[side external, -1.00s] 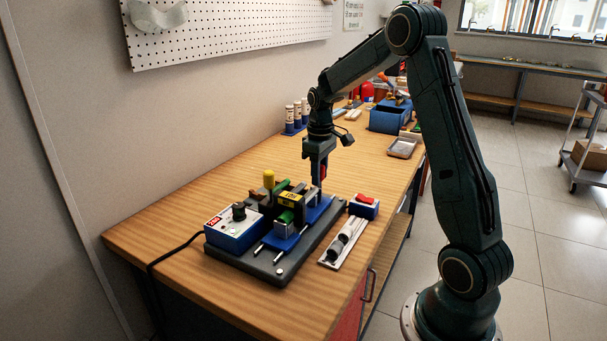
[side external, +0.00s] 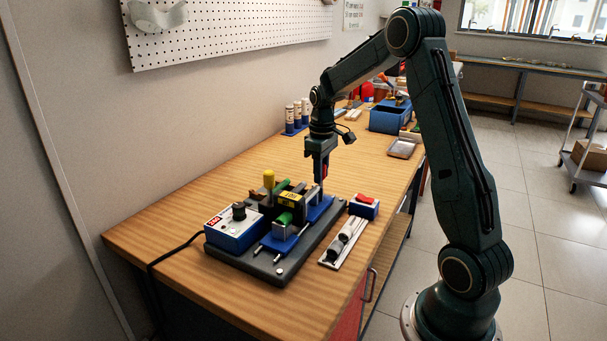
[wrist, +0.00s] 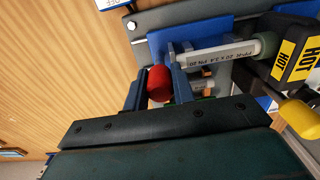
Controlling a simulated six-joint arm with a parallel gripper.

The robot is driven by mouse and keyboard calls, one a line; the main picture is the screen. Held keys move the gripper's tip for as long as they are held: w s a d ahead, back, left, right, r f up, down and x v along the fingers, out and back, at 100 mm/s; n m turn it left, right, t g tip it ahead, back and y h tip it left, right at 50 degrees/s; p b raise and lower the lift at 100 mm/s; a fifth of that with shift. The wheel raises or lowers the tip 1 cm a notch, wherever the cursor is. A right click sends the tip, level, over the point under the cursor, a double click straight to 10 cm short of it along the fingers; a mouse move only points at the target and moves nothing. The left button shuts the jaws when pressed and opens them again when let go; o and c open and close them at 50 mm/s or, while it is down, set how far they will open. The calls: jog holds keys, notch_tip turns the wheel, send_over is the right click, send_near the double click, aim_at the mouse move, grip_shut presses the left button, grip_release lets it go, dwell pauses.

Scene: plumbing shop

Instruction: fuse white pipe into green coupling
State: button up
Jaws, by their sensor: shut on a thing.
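My gripper (side external: 322,174) is over the far end of the fusion machine. In the wrist view its two blue fingers (wrist: 157,88) are closed around a red knob (wrist: 159,83). The white pipe (wrist: 215,54), with printed marking, lies level across a blue carriage (wrist: 163,45). The pipe's right end is at the black heater block (wrist: 296,55) marked HOT; how deep it sits there I cannot tell. The green coupling (side external: 285,218) is held in a grey clamp on the near side of the heater block. What lies beneath my fingers is hidden.
A blue control box (side external: 235,230) with a black dial sits on the machine's dark base, its cable trailing left. A yellow knob (side external: 268,179) stands upright behind the heater. A blue box with a red top (side external: 364,206) and a pale rack (side external: 342,243) are at right.

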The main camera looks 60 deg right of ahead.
jog(key=shift+d, duration=0.85)
jog(key=shift+a, duration=2.25)
jog(key=shift+d, duration=0.1)
dwell(4.8)
